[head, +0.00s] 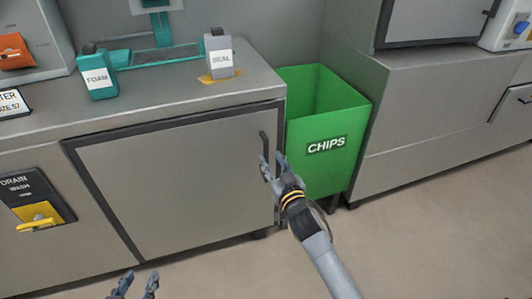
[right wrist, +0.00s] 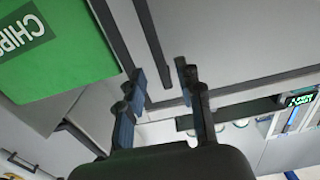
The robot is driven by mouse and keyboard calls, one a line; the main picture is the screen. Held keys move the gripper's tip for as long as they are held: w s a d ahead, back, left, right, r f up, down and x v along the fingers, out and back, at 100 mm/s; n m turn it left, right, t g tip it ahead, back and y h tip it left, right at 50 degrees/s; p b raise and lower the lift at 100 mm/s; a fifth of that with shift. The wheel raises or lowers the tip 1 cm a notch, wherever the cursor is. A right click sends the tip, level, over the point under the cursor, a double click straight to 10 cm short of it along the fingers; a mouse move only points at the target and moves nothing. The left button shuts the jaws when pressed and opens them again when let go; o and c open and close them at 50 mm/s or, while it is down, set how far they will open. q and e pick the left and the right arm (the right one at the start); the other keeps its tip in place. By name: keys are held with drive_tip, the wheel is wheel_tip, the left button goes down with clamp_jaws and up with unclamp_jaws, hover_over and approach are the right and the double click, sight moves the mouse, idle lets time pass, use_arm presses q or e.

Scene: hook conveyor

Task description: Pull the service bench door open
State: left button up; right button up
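The service bench door (head: 175,185) is a grey panel in a dark frame, and it looks shut. Its dark vertical handle (head: 264,146) is near the right edge; in the right wrist view the handle (right wrist: 151,42) runs down toward the gap between my fingers. My right gripper (head: 272,166) is at the handle's lower part, fingers apart; it also shows open in the right wrist view (right wrist: 161,77). I cannot tell whether a finger touches the handle. My left gripper (head: 135,285) is open and empty at the bottom edge, low in front of the door.
A green CHIPS bin (head: 325,165) stands close to the right of the door and my right gripper. On the bench top are a teal FOAM bottle (head: 97,78) and a grey SEAL bottle (head: 220,58). A yellow drain lever (head: 36,222) is left of the door. The floor (head: 430,235) at right is clear.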

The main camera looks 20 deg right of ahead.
sight(267, 152)
drive_tip(key=w+b, duration=0.1)
drive_tip(key=w, duration=0.4)
drive_tip(key=shift+a, duration=0.1)
use_arm(q)
drive_tip(key=w+d+r+t+h, duration=0.1)
drive_tip(key=w+r+t, duration=0.2)
drive_tip(key=r, duration=0.3)
drive_tip(key=shift+d+t, duration=0.3)
drive_tip(key=shift+t, duration=0.1)
use_arm(e)
drive_tip(key=shift+w, duration=0.3)
clamp_jaws()
